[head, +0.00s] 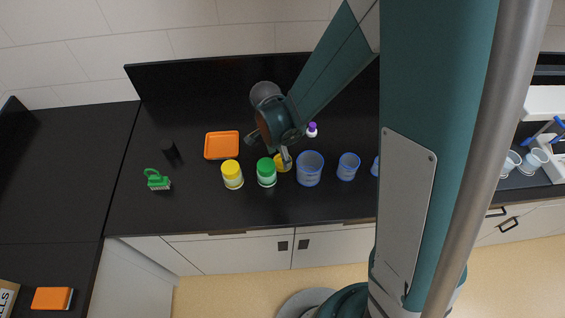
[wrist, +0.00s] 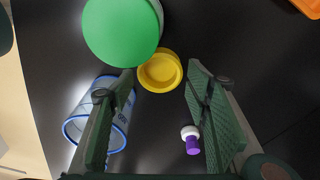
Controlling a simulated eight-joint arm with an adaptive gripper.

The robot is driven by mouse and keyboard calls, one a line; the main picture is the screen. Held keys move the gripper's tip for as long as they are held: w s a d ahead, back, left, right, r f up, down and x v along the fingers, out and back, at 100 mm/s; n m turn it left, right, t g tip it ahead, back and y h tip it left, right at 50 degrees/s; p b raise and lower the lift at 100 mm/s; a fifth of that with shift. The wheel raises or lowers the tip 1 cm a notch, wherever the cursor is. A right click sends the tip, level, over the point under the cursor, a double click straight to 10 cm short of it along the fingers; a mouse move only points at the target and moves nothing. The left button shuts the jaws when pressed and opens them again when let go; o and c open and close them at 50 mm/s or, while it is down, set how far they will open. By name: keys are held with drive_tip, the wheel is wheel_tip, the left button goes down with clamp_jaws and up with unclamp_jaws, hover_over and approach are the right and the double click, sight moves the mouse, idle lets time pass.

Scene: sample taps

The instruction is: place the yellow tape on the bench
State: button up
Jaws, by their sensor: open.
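The yellow tape (wrist: 160,73) is a round yellow roll lying flat on the black bench (head: 200,208). In the head view the tape (head: 280,163) is partly hidden behind my gripper (head: 275,150). In the wrist view my gripper (wrist: 160,85) is open, with one finger on each side of the picture and nothing held between them. The tape shows just past and between the fingertips. I cannot tell how high the fingertips are above it.
A green-lidded jar (head: 266,172) and a blue-rimmed beaker (head: 310,169) stand close on either side of the tape. A yellow-lidded jar (head: 232,175), orange tray (head: 221,146), purple-capped bottle (head: 312,131) and green brush (head: 157,181) are also on the bench. The bench's front left is clear.

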drive_tip(key=shift+w+d+f, duration=0.1)
drive_tip(key=shift+d+f, duration=0.1)
drive_tip(key=shift+f, duration=1.15)
drive_tip(key=c, duration=0.7)
drive_tip(key=shift+r, duration=0.2)
wheel_tip(320, 180, up, 18)
drive_tip(key=shift+f, duration=0.2)
idle(0.7)
